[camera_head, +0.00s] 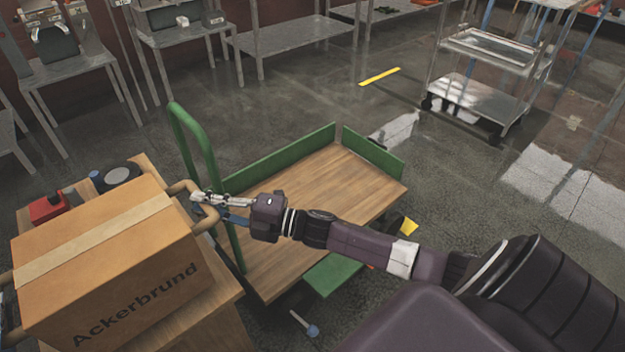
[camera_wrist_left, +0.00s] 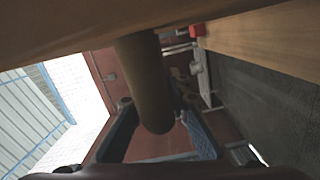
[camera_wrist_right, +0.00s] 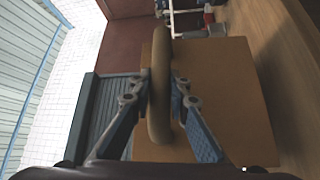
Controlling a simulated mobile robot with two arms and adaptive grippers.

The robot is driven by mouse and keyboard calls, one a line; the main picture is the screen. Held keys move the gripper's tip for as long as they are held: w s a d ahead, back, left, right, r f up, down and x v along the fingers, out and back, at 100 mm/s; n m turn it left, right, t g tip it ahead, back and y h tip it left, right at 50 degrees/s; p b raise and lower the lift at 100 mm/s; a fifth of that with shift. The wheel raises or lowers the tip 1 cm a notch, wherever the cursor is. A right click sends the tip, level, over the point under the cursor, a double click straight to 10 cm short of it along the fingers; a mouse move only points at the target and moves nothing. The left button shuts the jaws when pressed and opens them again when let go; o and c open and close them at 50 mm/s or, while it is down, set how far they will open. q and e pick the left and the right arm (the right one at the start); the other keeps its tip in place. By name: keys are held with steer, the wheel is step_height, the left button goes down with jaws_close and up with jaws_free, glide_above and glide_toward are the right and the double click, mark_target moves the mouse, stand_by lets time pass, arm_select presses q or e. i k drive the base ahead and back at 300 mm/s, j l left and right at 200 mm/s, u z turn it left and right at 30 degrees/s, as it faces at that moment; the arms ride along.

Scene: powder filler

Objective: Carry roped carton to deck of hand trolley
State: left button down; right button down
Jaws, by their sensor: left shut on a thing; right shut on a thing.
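The roped carton (camera_head: 110,262), a brown box marked "Ackerbrund" with a pale tape strip, is at the lower left, at the wooden workbench. I cannot tell whether its base touches the top. My right gripper (camera_head: 203,198) is shut on the rope handle (camera_wrist_right: 160,90) on the carton's right side; its fingers (camera_wrist_right: 158,92) show in the right wrist view. My left gripper (camera_wrist_left: 160,115) is shut on the other rope handle (camera_wrist_left: 145,85), mostly hidden in the head view. The hand trolley's wooden deck (camera_head: 335,185), with green rails, is right of the carton and empty, partly behind my right arm.
The workbench (camera_head: 222,318) carries a red box (camera_head: 48,206) and a dark round item (camera_head: 122,174) behind the carton. The trolley's green push handle (camera_head: 196,135) rises between carton and deck. Grey tables (camera_head: 290,38) and a metal cart (camera_head: 475,95) stand farther back, with open floor between.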

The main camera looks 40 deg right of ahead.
mark_target(314, 207)
steer(key=k+l, duration=0.1)
steer(key=l, duration=0.25)
steer(key=k+l, duration=0.1)
steer(key=l, duration=0.25)
steer(key=k+l, duration=0.15)
steer(key=l, duration=1.4)
steer(key=i+l, duration=0.35)
steer(key=l, duration=0.15)
steer(key=i+l, duration=0.3)
steer(key=l, duration=0.2)
steer(key=i+l, duration=0.2)
steer(key=i, duration=0.15)
